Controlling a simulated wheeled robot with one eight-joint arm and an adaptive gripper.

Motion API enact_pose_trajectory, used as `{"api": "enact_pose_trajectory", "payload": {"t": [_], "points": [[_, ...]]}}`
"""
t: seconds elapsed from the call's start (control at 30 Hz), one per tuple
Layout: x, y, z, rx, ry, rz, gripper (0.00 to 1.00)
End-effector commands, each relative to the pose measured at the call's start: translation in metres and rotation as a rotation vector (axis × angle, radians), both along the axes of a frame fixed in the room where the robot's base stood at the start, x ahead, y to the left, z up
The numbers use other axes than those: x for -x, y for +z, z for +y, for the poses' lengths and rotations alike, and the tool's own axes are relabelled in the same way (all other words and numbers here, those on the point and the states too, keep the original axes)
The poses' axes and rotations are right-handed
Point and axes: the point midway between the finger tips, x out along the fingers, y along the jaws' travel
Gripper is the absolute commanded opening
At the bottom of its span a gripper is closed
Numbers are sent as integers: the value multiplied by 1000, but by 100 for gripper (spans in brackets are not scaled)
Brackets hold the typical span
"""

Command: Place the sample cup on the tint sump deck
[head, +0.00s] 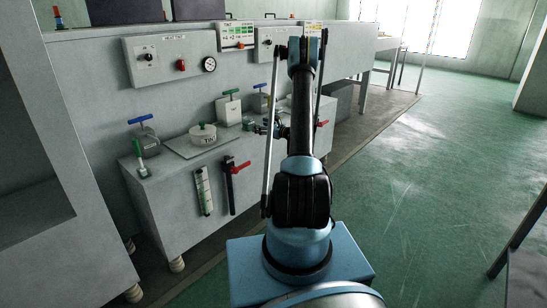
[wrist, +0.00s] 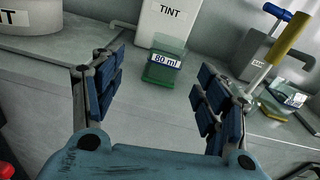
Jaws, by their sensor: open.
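The sample cup (wrist: 164,66), clear with green contents and a small "ml" label, stands upright on the grey deck (wrist: 130,100) in front of a white box marked TINT (wrist: 171,22). My gripper (wrist: 160,64) is open in the wrist view. Its blue-padded fingers are spread left and right of the cup, with gaps on both sides, and the cup appears just beyond the fingertips. In the head view the gripper (head: 266,130) is small and partly hidden by my arm, over the right part of the deck beside the TINT box (head: 228,109).
A round lidded pot (head: 203,136) stands on the deck to the left. A blue-handled valve (wrist: 270,45) and a second labelled container (wrist: 288,97) are close on the right.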

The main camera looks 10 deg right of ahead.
Motion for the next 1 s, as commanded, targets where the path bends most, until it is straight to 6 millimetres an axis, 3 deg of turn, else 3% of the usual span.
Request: {"api": "enact_pose_trajectory", "payload": {"t": [0.2, 0.47, 0.77, 1.0], "points": [[21, 46, 30, 202, 68, -37, 68], [60, 91, 62, 450, 166, -90, 68], [121, 131, 92, 727, 300, -157, 68], [179, 153, 110, 934, 422, -215, 68]]}}
